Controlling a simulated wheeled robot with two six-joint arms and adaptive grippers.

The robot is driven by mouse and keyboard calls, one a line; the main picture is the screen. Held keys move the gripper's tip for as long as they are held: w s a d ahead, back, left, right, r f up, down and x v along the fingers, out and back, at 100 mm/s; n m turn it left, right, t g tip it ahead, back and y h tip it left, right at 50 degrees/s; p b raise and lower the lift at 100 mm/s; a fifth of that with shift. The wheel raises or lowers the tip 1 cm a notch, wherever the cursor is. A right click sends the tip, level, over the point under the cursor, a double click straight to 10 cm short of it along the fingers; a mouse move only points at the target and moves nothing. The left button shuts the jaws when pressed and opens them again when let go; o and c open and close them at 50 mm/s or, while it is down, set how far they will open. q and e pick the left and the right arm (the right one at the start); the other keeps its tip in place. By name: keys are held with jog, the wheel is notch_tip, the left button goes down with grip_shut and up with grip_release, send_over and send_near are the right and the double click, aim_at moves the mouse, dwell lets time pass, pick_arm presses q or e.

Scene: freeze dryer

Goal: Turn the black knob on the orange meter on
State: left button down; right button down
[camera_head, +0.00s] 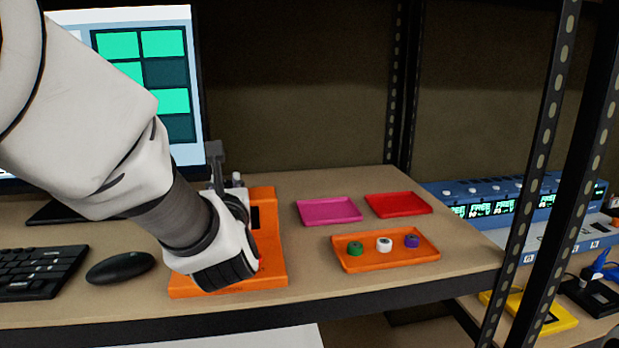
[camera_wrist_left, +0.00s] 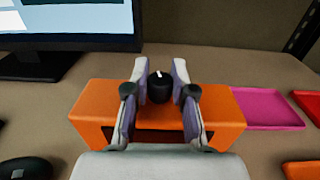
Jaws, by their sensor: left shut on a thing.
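The orange meter (camera_head: 270,270) stands on the table behind and under my left arm in the head view. Its orange body also fills the middle of the left wrist view (camera_wrist_left: 227,122). The round black knob (camera_wrist_left: 159,88) is on it, with a white mark near its top. My left gripper (camera_wrist_left: 161,73) has one finger on each side of the knob and is shut on it. In the head view the gripper (camera_head: 228,188) is partly hidden by my wrist, and the knob cannot be made out. My right gripper is in neither view.
A monitor (camera_head: 105,20), keyboard (camera_head: 40,272) and black mouse (camera_head: 120,267) are at the left. A magenta tray (camera_head: 329,210), red tray (camera_head: 398,204) and orange tray (camera_head: 385,262) with three small coloured items lie to the right. Shelf posts (camera_head: 540,150) stand at the far right.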

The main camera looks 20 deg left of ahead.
pick_arm(q)
jog(key=m+t+h+p, duration=0.1)
jog(key=m+h, duration=0.1)
jog(key=h, duration=0.1)
jog(key=m+t+h+p, duration=0.1)
jog(key=m+h+p, duration=0.1)
jog(key=h, duration=0.1)
jog(key=shift+a+r+t+h, duration=0.1)
jog(key=shift+r+t+h, duration=0.05)
jog(key=shift+t+h, duration=0.2)
jog(key=m+h+p, duration=0.2)
jog(key=h, duration=0.1)
jog(key=shift+m+h+p, duration=0.3)
jog(key=shift+m+h, duration=0.05)
jog(key=shift+m, duration=0.05)
jog(key=shift+m+h+p, duration=0.3)
jog(key=shift+m+h, duration=0.2)
jog(key=shift+h, duration=0.1)
jog(key=c, duration=0.9)
grip_release()
jog(key=shift+w+f, duration=0.1)
jog(key=shift+f, duration=0.1)
jog(key=shift+c, duration=0.2)
